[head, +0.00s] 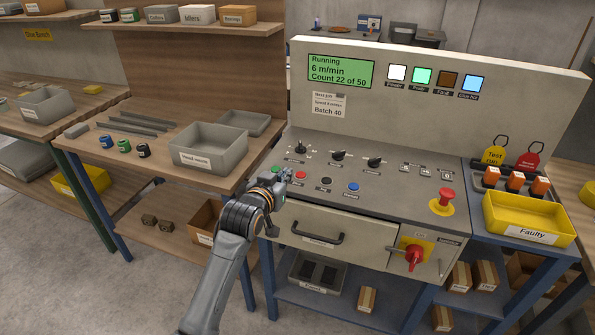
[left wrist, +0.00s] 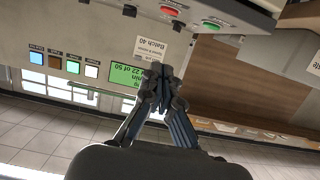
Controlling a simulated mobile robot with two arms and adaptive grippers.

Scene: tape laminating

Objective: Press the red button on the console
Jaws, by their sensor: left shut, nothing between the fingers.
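The console (head: 400,205) has a row of small push buttons along its front left. The small red button (head: 300,175) sits between a green button (head: 276,169) and a black one (head: 326,181). My left gripper (head: 285,176) is shut and empty, close to the green and red buttons; whether it touches either cannot be told. In the left wrist view the shut fingertips (left wrist: 158,70) show below the red button (left wrist: 251,3) and the green button (left wrist: 210,27), apart from both in the picture. My right gripper is out of view.
A red mushroom button (head: 446,196) on a yellow base stands at the console's right. A red rotary switch (head: 413,255) juts from the front beside a drawer handle (head: 319,239). A yellow tray (head: 531,238) and a grey bin (head: 209,157) flank the panel.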

